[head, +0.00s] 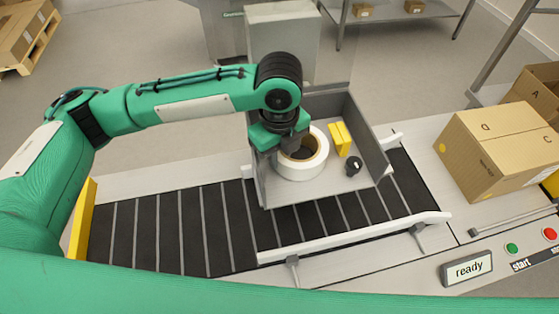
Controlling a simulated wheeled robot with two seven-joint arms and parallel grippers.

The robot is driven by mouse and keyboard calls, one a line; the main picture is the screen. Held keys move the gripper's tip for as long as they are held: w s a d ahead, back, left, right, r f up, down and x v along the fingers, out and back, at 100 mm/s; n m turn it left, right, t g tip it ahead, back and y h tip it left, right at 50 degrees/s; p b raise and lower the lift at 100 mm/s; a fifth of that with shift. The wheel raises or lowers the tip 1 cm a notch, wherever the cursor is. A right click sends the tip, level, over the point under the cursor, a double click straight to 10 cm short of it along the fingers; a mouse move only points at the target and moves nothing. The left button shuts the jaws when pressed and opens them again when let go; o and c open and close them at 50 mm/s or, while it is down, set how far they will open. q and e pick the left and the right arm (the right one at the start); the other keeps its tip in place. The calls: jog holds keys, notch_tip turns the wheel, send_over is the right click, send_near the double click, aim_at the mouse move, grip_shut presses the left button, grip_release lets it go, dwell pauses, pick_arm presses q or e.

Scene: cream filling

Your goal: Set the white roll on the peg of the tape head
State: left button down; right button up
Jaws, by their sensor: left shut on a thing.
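The white roll (315,172) is a wide ring with a dark middle, in the grey open-topped housing (308,191) over the conveyor. My left gripper (292,146) reaches in from above and is shut on the roll's left upper side. The housing looks like the tape head, but I cannot be sure. A small black part (353,166) stands to the right of the roll, apart from it. I cannot make out a peg; the gripper and roll may hide it. Whether the roll touches the floor of the housing is unclear. My right gripper is not in view.
Yellow pieces (340,139) stand in the housing, right of the roll. The housing's walls and a white guide rail (355,237) border this space. A cardboard box (495,148) is at the right. A "ready" display (468,269) is in front. The conveyor's left part (170,228) is clear.

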pick_arm(q)
jog(key=shift+f, duration=0.2)
jog(key=c, duration=1.4)
grip_release()
jog(key=shift+c, duration=0.2)
jog(key=shift+o, duration=0.7)
jog(key=shift+s+a, duration=0.15)
jog(key=shift+w+d, duration=0.2)
jog(key=shift+d, duration=0.05)
jog(key=shift+s+a, duration=0.1)
jog(key=shift+r, duration=0.1)
